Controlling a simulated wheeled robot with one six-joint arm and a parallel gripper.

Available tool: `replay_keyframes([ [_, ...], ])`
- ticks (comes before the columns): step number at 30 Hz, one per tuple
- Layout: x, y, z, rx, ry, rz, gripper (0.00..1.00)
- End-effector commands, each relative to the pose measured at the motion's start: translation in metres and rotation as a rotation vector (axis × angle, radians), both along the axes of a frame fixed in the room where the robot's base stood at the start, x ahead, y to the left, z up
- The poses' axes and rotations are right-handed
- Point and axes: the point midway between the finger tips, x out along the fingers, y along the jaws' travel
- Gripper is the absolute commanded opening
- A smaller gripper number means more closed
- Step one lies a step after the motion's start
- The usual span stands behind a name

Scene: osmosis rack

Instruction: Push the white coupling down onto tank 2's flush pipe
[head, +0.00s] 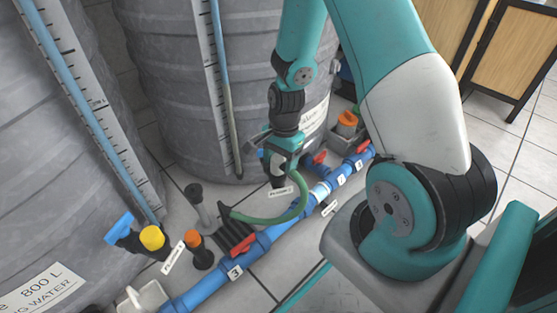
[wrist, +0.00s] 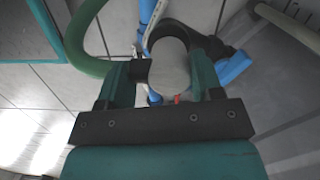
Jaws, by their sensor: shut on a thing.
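My gripper (wrist: 168,82) is shut on a pale round piece, which looks like the white coupling (wrist: 170,68), seen end-on between the two green fingers in the wrist view. In the head view my gripper (head: 278,172) points down in front of the rear grey tank (head: 180,90), and I cannot make out the coupling there. A dark round part (wrist: 207,42) shows just beyond the coupling. I cannot tell whether it is tank 2's flush pipe, or whether the coupling touches a pipe. A green hose (head: 275,219) curves close by my gripper; it also shows in the wrist view (wrist: 88,40).
A blue pipe line (head: 205,290) with red valve handles (head: 242,246) and number tags runs along the floor. A yellow-capped fitting (head: 151,238), an orange-capped fitting (head: 199,252) and a grey pipe stub (head: 199,205) stand at left.

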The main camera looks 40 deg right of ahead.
Motion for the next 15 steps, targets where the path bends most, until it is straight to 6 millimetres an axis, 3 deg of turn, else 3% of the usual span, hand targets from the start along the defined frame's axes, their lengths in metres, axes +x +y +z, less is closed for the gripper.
replay_keyframes([
  [15, 0.0001, 0.0000, -0.0087, 0.000, 0.000, 0.000, 0.39],
])
